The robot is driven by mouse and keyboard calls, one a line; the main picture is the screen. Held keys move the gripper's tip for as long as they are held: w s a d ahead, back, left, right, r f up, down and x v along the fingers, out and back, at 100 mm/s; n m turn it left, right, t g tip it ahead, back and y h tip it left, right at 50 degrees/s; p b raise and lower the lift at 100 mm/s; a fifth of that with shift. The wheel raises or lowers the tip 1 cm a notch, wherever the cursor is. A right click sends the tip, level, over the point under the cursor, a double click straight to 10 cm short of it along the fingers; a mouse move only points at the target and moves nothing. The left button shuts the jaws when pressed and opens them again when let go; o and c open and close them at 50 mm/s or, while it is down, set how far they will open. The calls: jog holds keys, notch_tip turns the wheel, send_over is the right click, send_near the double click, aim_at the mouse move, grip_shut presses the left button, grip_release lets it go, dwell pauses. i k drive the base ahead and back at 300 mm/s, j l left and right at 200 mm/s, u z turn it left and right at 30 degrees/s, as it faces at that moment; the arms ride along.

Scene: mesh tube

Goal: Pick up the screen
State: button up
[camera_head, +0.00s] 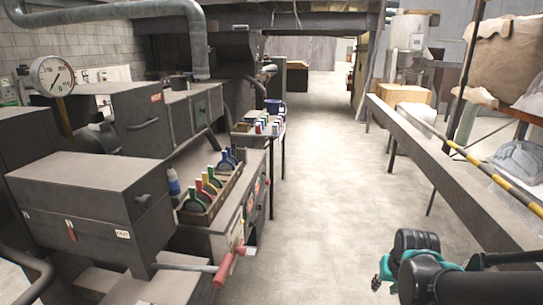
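I cannot make out anything that is clearly a screen. Several round dark pieces with green, yellow, red and blue tabs (208,187) stand in a row in a wooden tray, and I cannot tell whether one of them is the screen. The tray lies on a grey machine top (206,240) left of centre. My gripper (381,275), with teal parts, is at the lower right over the floor, well apart from the tray. Its fingers are too small and turned too far to show whether they are open, and I see nothing held in it.
A white and blue bottle (173,182) stands beside the tray. A red-handled lever (228,265) juts into the aisle. A small table with small containers (268,124) is farther back. A long grey beam (440,160) runs along the right. The concrete floor (315,190) between is clear.

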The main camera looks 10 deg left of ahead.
aim_at(233, 160)
jog(key=i+u, duration=0.2)
jog(key=i, duration=0.2)
jog(key=i+l+u, duration=0.15)
jog(key=i, duration=0.3)
jog(key=i+l+u, duration=0.2)
jog(key=i, duration=0.2)
jog(key=i+l+u, duration=0.2)
jog(key=i, duration=0.2)
